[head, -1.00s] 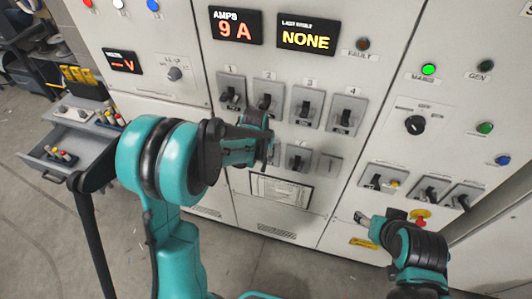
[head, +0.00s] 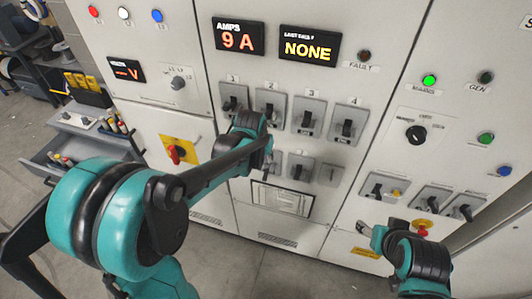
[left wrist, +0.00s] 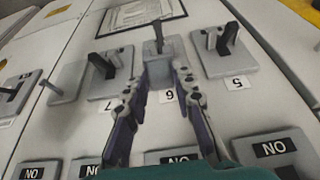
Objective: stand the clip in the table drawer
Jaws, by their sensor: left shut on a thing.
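My left gripper (head: 268,150) is at the lower row of switches on the grey cabinet. In the left wrist view its two fingers (left wrist: 162,82) are at the switch labelled 6. They are shut on a small grey block (left wrist: 157,76), which looks like the clip. A dark lever (left wrist: 156,38) sticks out just beyond it; I cannot tell whether the block touches the switch.
Switches 5 (left wrist: 225,50) and 7 (left wrist: 108,72) flank the fingers closely. A red knob on a yellow plate (head: 178,153) is left of my forearm. The side table (head: 85,118) carries yellow things. Grey floor (head: 255,275) is clear below the cabinet.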

